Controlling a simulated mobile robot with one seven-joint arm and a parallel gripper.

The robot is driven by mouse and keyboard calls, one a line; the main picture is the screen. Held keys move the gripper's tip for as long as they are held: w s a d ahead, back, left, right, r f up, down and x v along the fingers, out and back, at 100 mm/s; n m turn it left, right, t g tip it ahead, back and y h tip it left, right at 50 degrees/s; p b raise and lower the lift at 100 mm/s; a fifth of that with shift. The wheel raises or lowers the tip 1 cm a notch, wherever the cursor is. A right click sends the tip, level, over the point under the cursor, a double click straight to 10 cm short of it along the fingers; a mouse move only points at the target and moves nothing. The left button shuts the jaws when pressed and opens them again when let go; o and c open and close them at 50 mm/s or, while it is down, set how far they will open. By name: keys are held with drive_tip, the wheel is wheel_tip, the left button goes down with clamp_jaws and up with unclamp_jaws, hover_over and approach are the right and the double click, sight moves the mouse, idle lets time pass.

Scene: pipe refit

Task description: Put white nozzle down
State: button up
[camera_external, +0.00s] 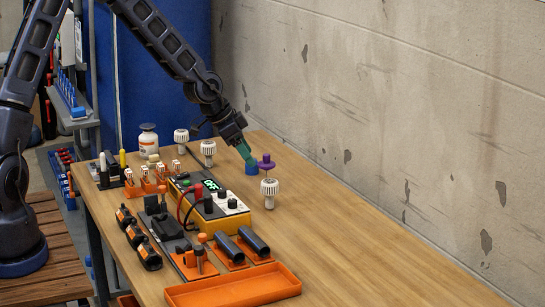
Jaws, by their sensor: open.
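Several white ribbed pieces that look like nozzles stand upright on the wooden table (370,235). Two more, a white nozzle (208,149) and another white nozzle (181,137), stand farther back at left. My gripper (249,160) is open, low over the table just left of the purple part. I cannot tell whether the gripper touches the blue piece or the purple part.
A yellow meter box (228,212) with red and black leads lies left of the near nozzle. Black cylinders (254,241) on orange holders and an empty orange tray (232,290) are in front. A grey wall (400,110) runs behind. The table's right side is clear.

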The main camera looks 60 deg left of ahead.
drive_tip(key=s+d+r+g+y, duration=0.15)
drive_tip(key=s+d+r, duration=0.35)
drive_tip(key=s+r, duration=0.7)
drive_tip(key=s+d+r+n, duration=0.1)
drive_tip(key=s+r, duration=0.4)
drive_tip(key=s, duration=0.5)
drive_tip(key=s+d+r+n, duration=0.1)
drive_tip(key=s+d+r, duration=0.2)
drive_tip(key=s, duration=0.8)
drive_tip(key=s+d+r+n, duration=0.1)
drive_tip(key=s+r, duration=0.5)
drive_tip(key=s, duration=0.4)
drive_tip(key=shift+s+d+r+n, duration=0.25)
drive_tip(key=shift+d+r+n, duration=0.05)
drive_tip(key=shift+d, duration=0.1)
drive_tip(key=shift+o, duration=0.4)
